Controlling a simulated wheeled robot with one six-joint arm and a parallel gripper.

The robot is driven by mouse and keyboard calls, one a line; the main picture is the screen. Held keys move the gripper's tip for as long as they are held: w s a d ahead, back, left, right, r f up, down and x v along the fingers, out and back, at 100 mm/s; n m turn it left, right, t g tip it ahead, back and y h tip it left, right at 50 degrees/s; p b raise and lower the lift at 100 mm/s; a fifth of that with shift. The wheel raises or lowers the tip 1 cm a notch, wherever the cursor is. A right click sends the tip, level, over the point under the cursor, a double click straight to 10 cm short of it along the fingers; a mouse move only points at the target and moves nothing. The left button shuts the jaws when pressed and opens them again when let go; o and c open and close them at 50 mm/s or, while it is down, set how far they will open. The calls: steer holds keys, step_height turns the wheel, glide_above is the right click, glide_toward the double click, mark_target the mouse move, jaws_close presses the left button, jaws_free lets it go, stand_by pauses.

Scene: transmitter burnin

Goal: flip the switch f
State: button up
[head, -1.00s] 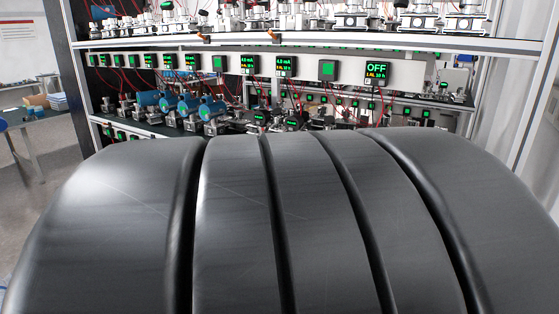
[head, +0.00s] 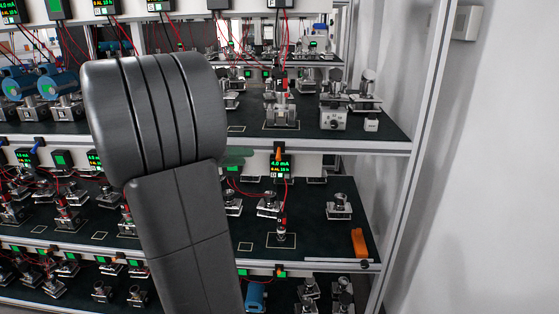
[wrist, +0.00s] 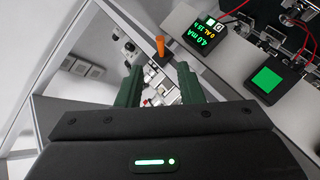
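In the head view, an orange switch lever (head: 279,153) sits at the shelf edge above a small display (head: 281,166) reading 4.0 mA. In the wrist view, an orange lever (wrist: 160,46) stands on a dark base beside a display (wrist: 207,35) also reading 4.0 mA. I cannot read a letter f by either lever. My gripper (wrist: 159,86) has two green fingers spread apart with nothing held between them. The lever appears just beyond the fingertips, apart from them.
Shelves of metal optical mounts and red wires surround the arm. A green-lit button box (wrist: 267,80) is right of the display. An orange object (head: 359,242) lies on the shelf's right end. A metal post (head: 412,150) and white wall (head: 480,160) bound the right.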

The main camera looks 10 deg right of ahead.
mark_target(279, 155)
steer(key=x, duration=1.2)
steer(key=shift+d+f, duration=0.1)
steer(key=shift+f, duration=0.05)
jaws_close()
